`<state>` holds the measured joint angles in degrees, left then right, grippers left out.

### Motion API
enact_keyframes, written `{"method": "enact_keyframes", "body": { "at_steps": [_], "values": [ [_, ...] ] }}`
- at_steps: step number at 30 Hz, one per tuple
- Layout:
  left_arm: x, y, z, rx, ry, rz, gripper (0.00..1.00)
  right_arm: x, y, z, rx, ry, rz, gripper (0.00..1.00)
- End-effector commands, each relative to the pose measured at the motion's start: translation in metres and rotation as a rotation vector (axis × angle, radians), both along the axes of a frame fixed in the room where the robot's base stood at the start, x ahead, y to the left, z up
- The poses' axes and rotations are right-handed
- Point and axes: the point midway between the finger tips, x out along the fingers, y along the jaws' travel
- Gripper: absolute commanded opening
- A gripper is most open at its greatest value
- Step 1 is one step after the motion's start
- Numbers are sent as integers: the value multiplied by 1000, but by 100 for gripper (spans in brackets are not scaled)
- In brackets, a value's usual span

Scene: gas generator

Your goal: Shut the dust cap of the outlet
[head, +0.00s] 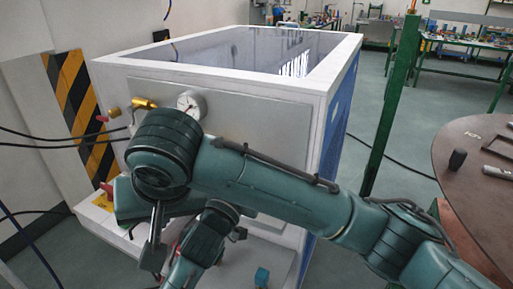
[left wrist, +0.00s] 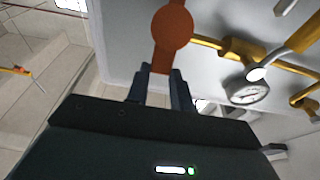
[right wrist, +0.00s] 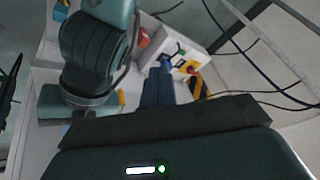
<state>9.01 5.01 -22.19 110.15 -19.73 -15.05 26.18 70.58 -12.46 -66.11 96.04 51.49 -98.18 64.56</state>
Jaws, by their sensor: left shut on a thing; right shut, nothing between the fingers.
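My left gripper (left wrist: 158,72) is shut on a red-brown part (left wrist: 172,32) with a flat stem and a round disc end. The disc lies beyond the fingertips, in front of the machine's pale panel. I cannot tell for sure whether this part is the dust cap, and I cannot make out the outlet's opening. My right gripper (right wrist: 158,82) is shut and empty, pointing toward a white box with coloured buttons (right wrist: 172,50). In the head view my arms cover much of the machine's front, and I cannot make out the fingertips there.
The white machine (head: 237,75) carries a pressure gauge (head: 190,103), also in the left wrist view (left wrist: 246,93), and yellow pipes (left wrist: 208,42). Dark cables (head: 60,146) run in from the left. A green post (head: 388,120) and round table (head: 480,150) stand right.

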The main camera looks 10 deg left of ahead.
Motion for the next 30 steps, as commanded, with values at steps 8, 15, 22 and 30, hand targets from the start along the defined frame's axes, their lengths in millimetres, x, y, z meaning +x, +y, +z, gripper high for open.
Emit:
{"method": "enact_keyframes", "body": {
  "at_steps": [8,15,22,30],
  "values": [
    [0,0,2,-2,-5,0,0,135,-74,61,-165,-286,-633,0],
    [0,0,2,-1,-5,0,0,176,-115,91,-160,-361,-874,0],
    [0,0,2,-1,-5,0,0,197,-124,73,-161,-365,-887,0],
    [0,0,2,-1,-5,0,0,236,-136,31,-161,-363,-884,0]
  ]
}}
